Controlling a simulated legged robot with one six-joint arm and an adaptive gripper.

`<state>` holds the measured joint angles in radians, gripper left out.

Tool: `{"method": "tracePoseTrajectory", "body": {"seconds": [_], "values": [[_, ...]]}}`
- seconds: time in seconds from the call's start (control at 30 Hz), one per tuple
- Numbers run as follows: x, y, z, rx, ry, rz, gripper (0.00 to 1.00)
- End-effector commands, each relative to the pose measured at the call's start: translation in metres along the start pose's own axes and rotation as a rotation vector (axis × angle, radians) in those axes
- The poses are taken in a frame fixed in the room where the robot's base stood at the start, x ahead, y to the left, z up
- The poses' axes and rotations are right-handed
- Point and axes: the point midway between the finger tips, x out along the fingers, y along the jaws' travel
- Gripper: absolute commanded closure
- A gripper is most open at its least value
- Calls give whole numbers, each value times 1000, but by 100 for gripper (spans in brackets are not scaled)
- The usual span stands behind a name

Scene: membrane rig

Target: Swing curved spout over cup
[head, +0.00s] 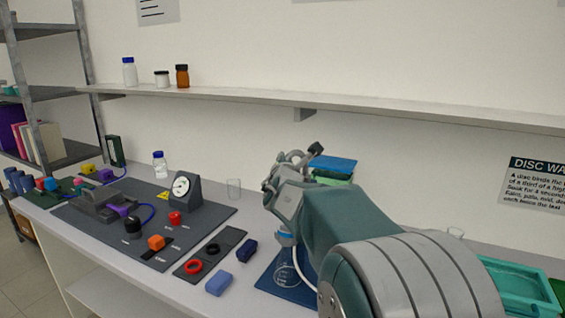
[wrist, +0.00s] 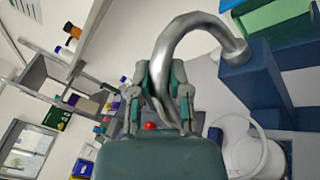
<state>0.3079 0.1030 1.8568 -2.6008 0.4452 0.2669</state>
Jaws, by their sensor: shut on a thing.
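The curved spout (wrist: 190,32) is a shiny silver tube in the wrist view. It arcs from a blue block (wrist: 250,75) at right over to the left and down between my fingers. My gripper (wrist: 162,95) is shut on the spout's downward end. In the head view my gripper (head: 285,175) is above the bench near the wall, and the arm hides most of the spout. I cannot tell which cup is the task's.
A dark panel (head: 205,222) with a gauge (head: 181,187) and coloured knobs fills the bench at left. A blue sponge-like block (head: 218,283) lies in front. A blue mat (head: 270,279) is under my arm. A teal tray (head: 510,268) is at right. A shelf (head: 350,110) runs above.

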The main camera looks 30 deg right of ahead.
Motion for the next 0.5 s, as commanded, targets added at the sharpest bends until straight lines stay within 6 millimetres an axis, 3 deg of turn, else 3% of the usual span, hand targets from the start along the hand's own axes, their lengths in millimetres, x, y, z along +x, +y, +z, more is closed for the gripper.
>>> {"method": "tracePoseTrajectory", "body": {"seconds": [0.4, 0.43, 0.5], "values": [[1, -2, 2, 2, -1, -1, 100], [1, -2, 2, 2, -1, -1, 72], [1, -2, 2, 1, -1, -1, 42]]}}
